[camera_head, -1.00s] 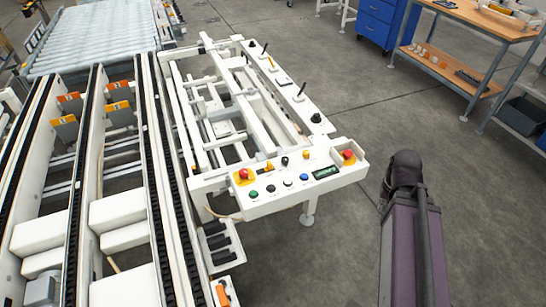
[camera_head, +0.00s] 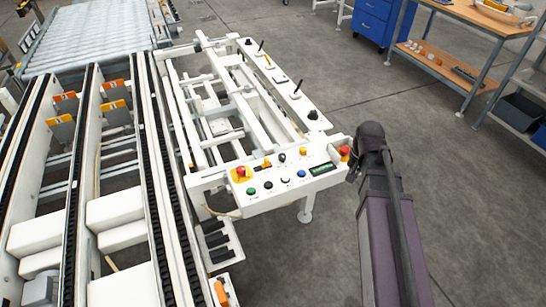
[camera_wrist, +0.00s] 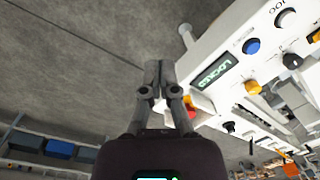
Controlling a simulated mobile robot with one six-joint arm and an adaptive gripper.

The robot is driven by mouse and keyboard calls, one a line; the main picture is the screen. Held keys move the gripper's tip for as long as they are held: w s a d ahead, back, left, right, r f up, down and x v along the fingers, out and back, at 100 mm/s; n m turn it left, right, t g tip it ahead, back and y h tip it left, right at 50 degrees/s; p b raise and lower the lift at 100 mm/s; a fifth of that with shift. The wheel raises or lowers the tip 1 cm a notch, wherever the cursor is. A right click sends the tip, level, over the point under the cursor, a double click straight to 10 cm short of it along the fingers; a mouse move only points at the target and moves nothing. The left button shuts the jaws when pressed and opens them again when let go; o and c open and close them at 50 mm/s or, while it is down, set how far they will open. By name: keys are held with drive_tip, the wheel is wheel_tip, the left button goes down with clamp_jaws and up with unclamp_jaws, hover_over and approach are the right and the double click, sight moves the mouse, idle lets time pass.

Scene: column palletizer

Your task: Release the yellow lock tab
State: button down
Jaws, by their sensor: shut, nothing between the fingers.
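A white control panel (camera_head: 290,185) carries yellow parts: a small orange-yellow control (camera_head: 265,164), a yellow-orange knob (camera_head: 303,151), and yellow bases under the left red button (camera_head: 240,173) and the right red button (camera_head: 345,151). I cannot tell which one is the lock tab. In the wrist view, a display (camera_wrist: 215,72) reads LOCKED, with a yellow knob (camera_wrist: 253,88) beside it. My gripper (camera_wrist: 153,70) is shut and empty, beside the display end of the panel, apart from the yellow knob. In the head view my arm stands at the panel's right end and mostly hides the gripper.
Conveyor rails (camera_head: 150,180) run along the left. A white frame (camera_head: 215,120) with levers stands behind the panel. A workbench (camera_head: 480,15) and blue drawer cabinet (camera_head: 380,20) stand far right. The floor (camera_head: 370,90) between is clear.

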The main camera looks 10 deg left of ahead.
drive_tip(key=w+a+m, duration=0.4)
drive_tip(key=w+a, duration=0.6)
drive_tip(key=a, duration=0.5)
drive_tip(key=m+g+y+b, duration=0.1)
drive_tip(key=m, duration=0.3)
approach(262, 166)
drive_tip(key=w+d+r, duration=0.3)
drive_tip(key=d+r, duration=0.1)
drive_tip(key=shift+w+a+f, duration=0.1)
drive_tip(key=shift+f, duration=0.1)
drive_tip(key=shift+f, duration=0.1)
drive_tip(key=f+b, duration=0.3)
drive_tip(key=s+a+f+b, duration=0.1)
drive_tip(key=f+b, duration=0.5)
drive_tip(key=shift+s+a+f+b, duration=0.25)
drive_tip(key=shift+a+b, duration=0.15)
drive_tip(key=shift+a, duration=0.1)
drive_tip(key=shift+s+a, duration=1.05)
drive_tip(key=shift+a, duration=0.2)
drive_tip(key=shift+r, duration=0.1)
